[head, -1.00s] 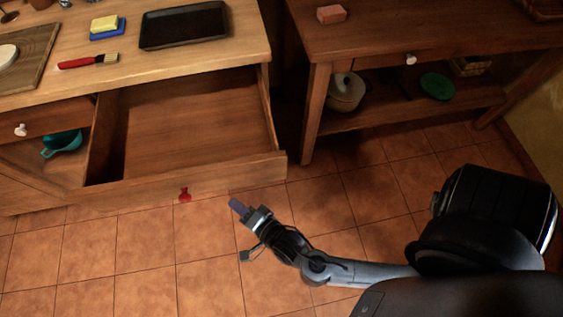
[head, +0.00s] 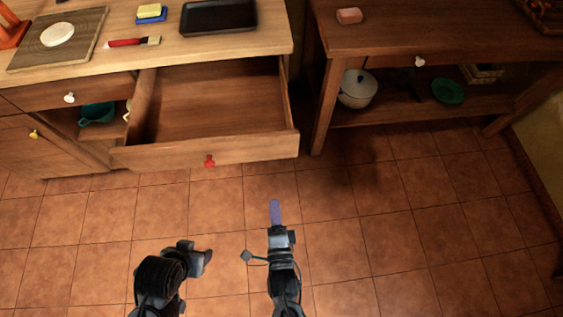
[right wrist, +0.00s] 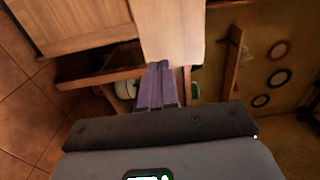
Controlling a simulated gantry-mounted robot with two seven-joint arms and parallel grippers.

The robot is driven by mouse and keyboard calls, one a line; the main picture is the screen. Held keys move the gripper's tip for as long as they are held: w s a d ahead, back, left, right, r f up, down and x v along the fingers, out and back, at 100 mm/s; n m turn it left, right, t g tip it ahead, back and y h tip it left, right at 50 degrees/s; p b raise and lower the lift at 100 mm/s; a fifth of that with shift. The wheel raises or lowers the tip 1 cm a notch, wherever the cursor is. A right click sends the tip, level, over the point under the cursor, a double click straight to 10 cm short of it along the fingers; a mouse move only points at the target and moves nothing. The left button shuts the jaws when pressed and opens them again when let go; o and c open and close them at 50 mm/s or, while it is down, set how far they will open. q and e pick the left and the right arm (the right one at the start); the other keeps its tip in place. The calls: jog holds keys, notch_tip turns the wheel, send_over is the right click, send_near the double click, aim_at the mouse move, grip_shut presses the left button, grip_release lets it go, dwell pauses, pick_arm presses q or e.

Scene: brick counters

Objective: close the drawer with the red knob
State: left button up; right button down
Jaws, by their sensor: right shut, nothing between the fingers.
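The drawer with the red knob (head: 128,158) is open in the head view. It sticks out from under the light wooden counter on the left and its inside is empty. Its red knob (head: 209,161) is on the middle of the front. My right gripper (head: 275,213), with purple fingers, is shut and empty. It is in front of the drawer's right part, apart from it. Its closed fingers also show in the right wrist view (right wrist: 157,86), against wooden furniture. My left gripper (head: 208,256) is lower left of it, apart from the drawer; its jaws are not clear.
A drawer with a white knob (head: 69,97) and a door with a yellow knob (head: 34,133) are at the left. A dark tray (head: 218,16) and a red-handled brush (head: 128,43) lie on the counter. A second counter (head: 440,35) stands right. The tiled floor in front is clear.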

aim_at(270, 152)
jog(key=w+b, duration=0.1)
jog(key=w, duration=0.3)
jog(key=w+b, duration=0.1)
jog(key=w, duration=0.8)
jog(key=shift+w+a+r+b, duration=0.25)
jog(key=shift+a+b, duration=0.1)
jog(key=shift+b, duration=0.05)
jog(key=shift+w, duration=0.55)
